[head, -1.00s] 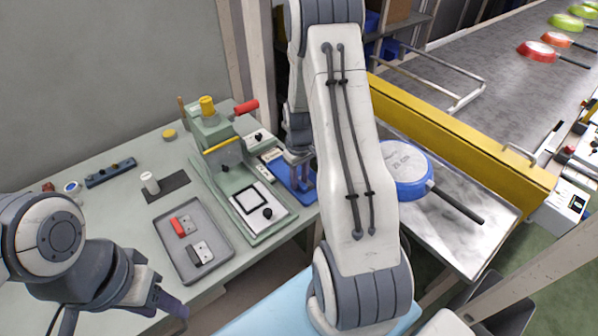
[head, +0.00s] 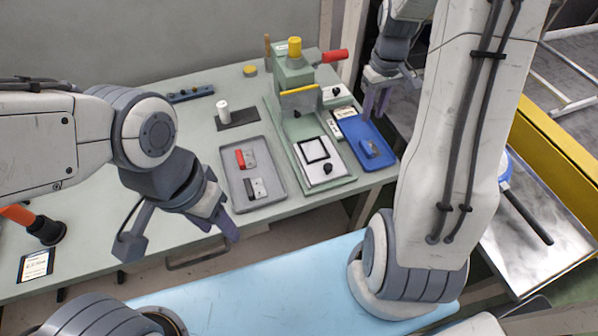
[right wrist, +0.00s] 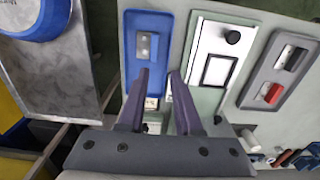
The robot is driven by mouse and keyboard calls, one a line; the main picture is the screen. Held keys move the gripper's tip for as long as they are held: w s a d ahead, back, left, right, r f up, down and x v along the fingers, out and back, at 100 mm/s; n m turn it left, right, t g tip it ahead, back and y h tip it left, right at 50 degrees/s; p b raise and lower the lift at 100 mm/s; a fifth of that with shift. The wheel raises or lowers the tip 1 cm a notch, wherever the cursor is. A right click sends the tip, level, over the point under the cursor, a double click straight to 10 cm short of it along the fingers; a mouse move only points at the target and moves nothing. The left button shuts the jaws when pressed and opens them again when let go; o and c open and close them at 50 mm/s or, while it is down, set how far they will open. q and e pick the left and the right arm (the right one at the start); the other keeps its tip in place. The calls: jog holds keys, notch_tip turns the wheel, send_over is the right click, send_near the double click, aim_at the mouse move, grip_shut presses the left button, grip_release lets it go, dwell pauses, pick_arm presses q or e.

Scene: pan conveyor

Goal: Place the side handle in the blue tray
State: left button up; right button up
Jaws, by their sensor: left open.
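The blue tray (head: 345,127) lies on the bench right of the green fixture. A small side handle, grey-blue with a metal plate (head: 369,148), lies inside it. In the right wrist view the handle (right wrist: 147,46) is on the floor of the blue tray (right wrist: 130,72), apart from my fingers. My right gripper (head: 376,108) is open and empty, above the tray's back edge; the right wrist view shows the gap between its fingers (right wrist: 163,82). My left gripper (head: 222,224) is open and empty at the bench's front edge, in front of the grey tray.
A grey tray (head: 236,195) holds a red handle (head: 243,159) and a dark one (head: 256,188). The green fixture (head: 292,110) stands between the trays. A blue pan (head: 507,170) lies on the metal table to the right, beside a yellow rail (head: 560,150).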

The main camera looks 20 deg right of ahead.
jog(key=s+a+r+n, duration=0.1)
jog(key=s+a+r, duration=0.1)
jog(key=a, duration=0.5)
jog(key=s+a+r+n, duration=0.1)
jog(key=s+a+r, duration=0.15)
jog(key=a, duration=0.45)
jog(key=s+a+r+n, duration=0.1)
jog(key=s+a+n, duration=0.1)
jog(key=a, duration=0.5)
jog(key=s+a+n, duration=0.1)
jog(key=s+a, duration=0.3)
jog(key=s, duration=0.3)
jog(key=s+a+r+n+y, duration=0.1)
jog(key=s+a, duration=0.3)
jog(key=s, duration=0.3)
jog(key=shift+s+a+n, duration=0.15)
jog(key=shift+s+n, duration=0.15)
jog(key=shift+s, duration=0.1)
